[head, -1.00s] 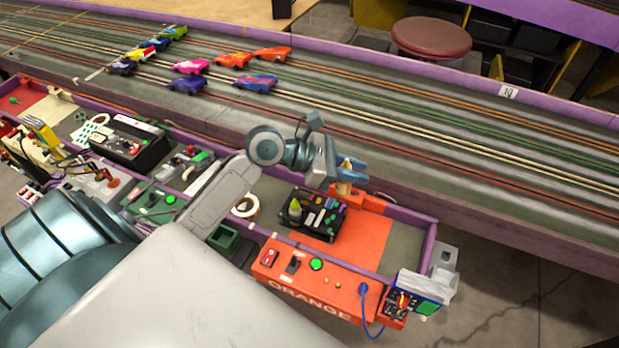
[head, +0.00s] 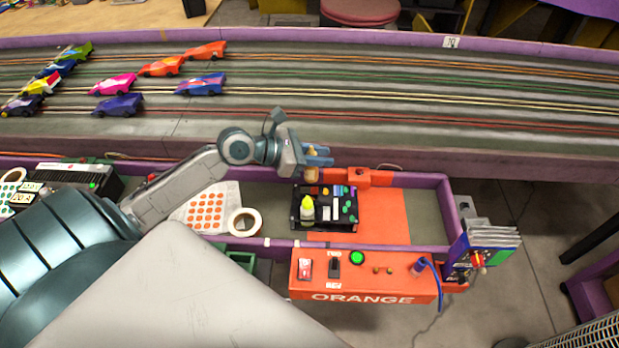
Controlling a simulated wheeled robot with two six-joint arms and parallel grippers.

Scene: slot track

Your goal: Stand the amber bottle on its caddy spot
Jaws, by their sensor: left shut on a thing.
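My left gripper (head: 318,156) is shut on the amber bottle (head: 312,173), a small amber-tan shape below the blue fingers. The bottle looks roughly upright, just behind the rear edge of the black caddy in the picture. I cannot tell whether it is touching anything below. The black caddy (head: 309,224) sits in the purple-edged tray, partly on the orange panel. It holds a yellow-white bottle (head: 306,207) at its left and several small coloured items at its middle and right. My right gripper is not in view.
A roll of tape (head: 243,222) and a sheet of orange dots (head: 206,208) lie left of the caddy. An orange block (head: 370,177) is at the tray's back. The orange control box (head: 390,285) is in front. Bare orange panel (head: 385,215) lies right of the caddy.

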